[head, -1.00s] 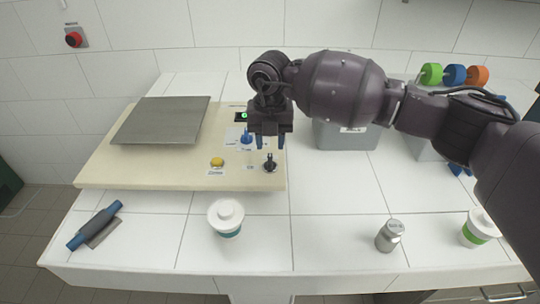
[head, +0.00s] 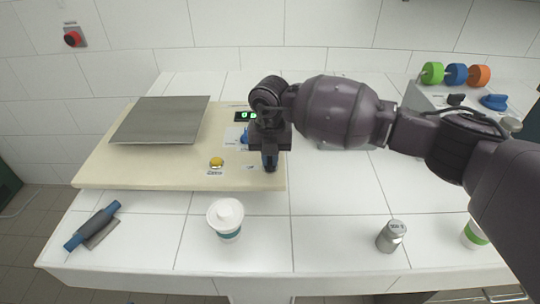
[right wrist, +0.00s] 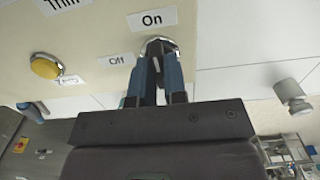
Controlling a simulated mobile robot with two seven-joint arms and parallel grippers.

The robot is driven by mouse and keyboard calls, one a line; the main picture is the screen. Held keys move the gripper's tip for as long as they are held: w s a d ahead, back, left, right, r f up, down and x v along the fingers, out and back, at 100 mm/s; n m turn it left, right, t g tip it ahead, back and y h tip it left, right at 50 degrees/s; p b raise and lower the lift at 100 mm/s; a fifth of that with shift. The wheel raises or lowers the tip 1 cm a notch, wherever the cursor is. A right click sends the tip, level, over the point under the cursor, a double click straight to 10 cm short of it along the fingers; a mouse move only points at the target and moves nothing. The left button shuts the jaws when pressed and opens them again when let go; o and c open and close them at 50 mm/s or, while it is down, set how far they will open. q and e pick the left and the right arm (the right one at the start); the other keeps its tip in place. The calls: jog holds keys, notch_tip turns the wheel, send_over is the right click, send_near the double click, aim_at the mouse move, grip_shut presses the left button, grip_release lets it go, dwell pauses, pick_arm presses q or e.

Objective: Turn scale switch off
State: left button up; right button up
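The scale (head: 95,168) is a cream board with a grey metal plate (head: 160,120) and a small display (head: 245,116) lit green. The scale switch, a dark lever on a metal ring (right wrist: 160,43), sits at the board's right front, beside the "On" (right wrist: 151,20) and "Off" (right wrist: 117,60) labels. My right gripper (head: 270,162) is over it, pointing down, with its blue fingers drawn together around the lever. In the right wrist view the fingertips (right wrist: 156,62) hide most of the lever. My left gripper is not in view.
A yellow button (head: 216,162) is left of the switch, and a blue knob (head: 245,136) is behind it. A white lidded cup (head: 227,217) and a metal shaker (head: 391,236) stand in front. A blue-handled tool (head: 92,228) lies at the left.

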grip_shut()
jog(key=n, duration=0.4)
jog(key=shift+n, duration=0.4)
jog(key=n, duration=0.4)
jog(key=shift+n+b, duration=0.3)
jog(key=shift+b, duration=0.1)
jog(key=n, duration=0.2)
jog(key=shift+n+b, duration=0.3)
jog(key=shift+n, duration=0.1)
jog(key=n+b, duration=0.1)
jog(key=n, duration=0.3)
jog(key=shift+n, duration=0.7)
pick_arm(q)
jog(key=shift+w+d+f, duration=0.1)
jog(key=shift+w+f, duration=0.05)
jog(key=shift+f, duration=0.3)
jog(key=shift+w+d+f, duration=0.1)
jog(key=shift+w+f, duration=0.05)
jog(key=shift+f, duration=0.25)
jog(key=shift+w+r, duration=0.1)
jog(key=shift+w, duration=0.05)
pick_arm(e)
jog(key=shift+n, duration=0.3)
jog(key=shift+r, duration=0.1)
